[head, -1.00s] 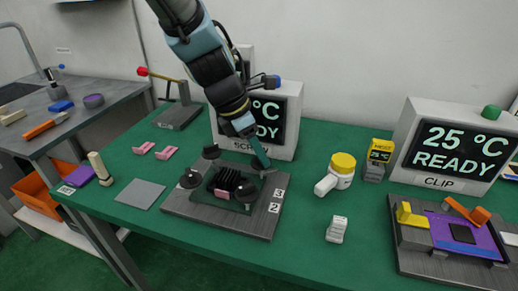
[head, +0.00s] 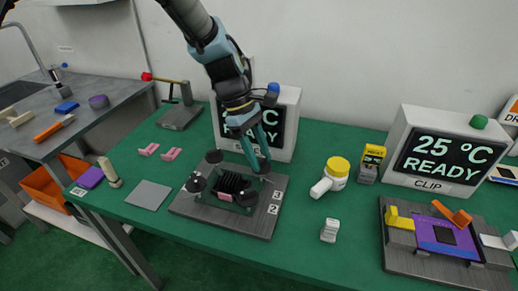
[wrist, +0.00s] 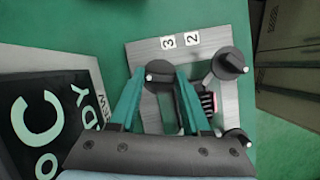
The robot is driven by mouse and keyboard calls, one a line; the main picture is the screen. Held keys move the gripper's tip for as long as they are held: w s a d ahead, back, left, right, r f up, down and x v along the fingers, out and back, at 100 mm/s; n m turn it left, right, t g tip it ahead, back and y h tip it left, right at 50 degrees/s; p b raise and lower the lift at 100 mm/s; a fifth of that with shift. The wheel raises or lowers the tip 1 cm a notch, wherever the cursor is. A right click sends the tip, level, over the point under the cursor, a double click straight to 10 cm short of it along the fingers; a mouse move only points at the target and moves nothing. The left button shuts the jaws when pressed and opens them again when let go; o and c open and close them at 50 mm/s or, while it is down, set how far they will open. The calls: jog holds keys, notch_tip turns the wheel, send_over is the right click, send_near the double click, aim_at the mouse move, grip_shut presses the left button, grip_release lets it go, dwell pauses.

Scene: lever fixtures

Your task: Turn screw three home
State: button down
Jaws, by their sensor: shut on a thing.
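The screw fixture is a grey plate (head: 190,207) with a dark finned block (head: 232,184) in its middle and black round-headed screws around it. Screw three (wrist: 160,70), the dark head beside the label 3 (wrist: 168,42), sits between my fingertips in the wrist view. My gripper (head: 258,163) reaches down onto it at the plate's back right corner and is shut on it. The fingers partly hide this screw in the head view. The screw near label 2 (wrist: 229,63) and another screw (wrist: 235,138) stand clear of the fingers.
The screw display (head: 283,125) reads READY and stands close behind my gripper. A yellow-and-white bottle (head: 335,175) and a small white block (head: 329,230) lie to the right. The clip fixture (head: 405,262) is farther right. A grey pad (head: 148,195) lies left.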

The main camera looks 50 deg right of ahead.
jog(key=m+y+p, duration=0.1)
jog(key=m, duration=0.1)
jog(key=m+y, duration=0.1)
jog(key=m, duration=0.2)
jog(key=shift+d+m+t+p, duration=0.2)
jog(key=shift+m+t+p, duration=0.1)
jog(key=shift+p, duration=0.05)
jog(key=m+y, duration=0.1)
jog(key=m, duration=0.2)
jog(key=m+t+y, duration=0.1)
jog(key=m, duration=0.2)
jog(key=shift+s+d, duration=0.1)
jog(key=m+t, duration=0.1)
jog(key=m, duration=0.2)
jog(key=m+t, duration=0.2)
jog(key=m, duration=0.1)
jog(key=shift+s+m+y, duration=0.2)
jog(key=shift+m+y, duration=0.1)
jog(key=m+t, duration=0.1)
jog(key=m, duration=0.1)
jog(key=m+t, duration=0.1)
jog(key=m, duration=0.2)
jog(key=shift+s, duration=0.1)
jog(key=shift+m, duration=0.4)
jog(key=shift+c, duration=1.8)
grip_release()
